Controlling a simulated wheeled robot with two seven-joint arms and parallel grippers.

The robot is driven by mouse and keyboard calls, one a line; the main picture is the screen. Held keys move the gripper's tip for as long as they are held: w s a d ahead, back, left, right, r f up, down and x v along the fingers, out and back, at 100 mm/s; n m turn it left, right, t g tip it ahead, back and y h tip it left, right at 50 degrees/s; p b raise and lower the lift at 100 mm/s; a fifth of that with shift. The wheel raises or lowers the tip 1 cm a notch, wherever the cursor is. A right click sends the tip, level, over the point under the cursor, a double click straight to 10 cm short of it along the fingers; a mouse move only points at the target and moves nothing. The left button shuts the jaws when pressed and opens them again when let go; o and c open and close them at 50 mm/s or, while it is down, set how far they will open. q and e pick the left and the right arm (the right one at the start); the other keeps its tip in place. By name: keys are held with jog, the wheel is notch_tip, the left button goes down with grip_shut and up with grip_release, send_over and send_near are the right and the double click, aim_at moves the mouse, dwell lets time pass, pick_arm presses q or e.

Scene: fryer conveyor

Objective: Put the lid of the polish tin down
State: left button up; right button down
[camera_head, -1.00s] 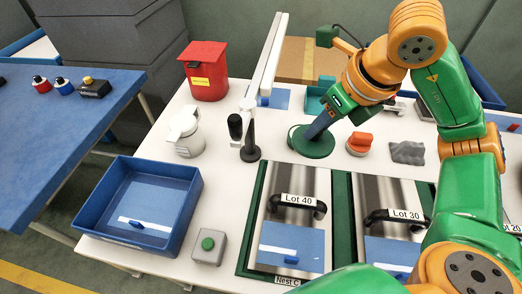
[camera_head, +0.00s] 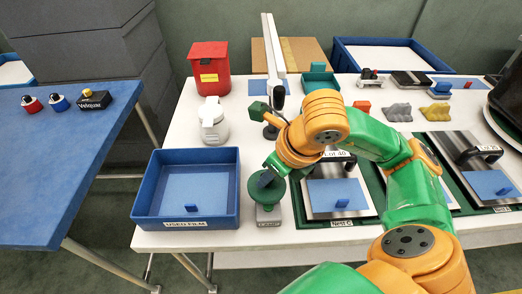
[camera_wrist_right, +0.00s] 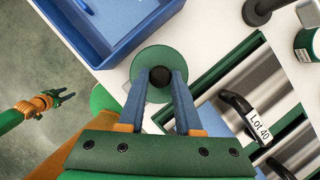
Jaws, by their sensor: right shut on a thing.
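The lid is a green disc with a dark knob in its middle (camera_wrist_right: 160,94). My right gripper (camera_wrist_right: 160,76) is shut on the knob, with the blue fingers on either side of it. In the head view the lid (camera_head: 279,187) hangs tilted in front of the grey button box, just right of the blue tray. A dark green tin with a white label (camera_wrist_right: 308,44) shows at the right edge of the wrist view; my arm seems to hide it in the head view. My left gripper (camera_wrist_right: 66,97) shows at the wrist view's left, its fingers apart and empty.
The blue used film tray (camera_head: 233,212) stands left of the lid. The grey button box (camera_head: 268,218) is partly covered by the lid. Metal plates with black handles (camera_head: 469,150) lie to the right. A white jug (camera_head: 213,128) and red bin (camera_head: 209,78) stand behind.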

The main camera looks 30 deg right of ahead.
jog(key=w+d+f, duration=0.2)
jog(key=w, duration=0.1)
jog(key=w+d+f, duration=0.1)
jog(key=w+f, duration=0.1)
jog(key=w, duration=0.1)
jog(key=w+d+f, duration=0.2)
jog(key=w, duration=0.1)
jog(key=shift+w+d+f, duration=0.3)
jog(key=shift+w, duration=0.05)
jog(key=shift+f, duration=0.15)
jog(key=c, duration=0.6)
grip_release()
pick_arm(q)
jog(key=shift+a, duration=0.3)
pick_arm(e)
jog(key=shift+a, duration=0.1)
jog(key=shift+r+p, duration=0.35)
jog(key=shift+r, duration=0.05)
pick_arm(q)
jog(key=shift+r, duration=0.45)
pick_arm(e)
jog(key=v, duration=1.1)
jog(key=shift+s+r, duration=0.25)
jog(key=shift+s, duration=0.1)
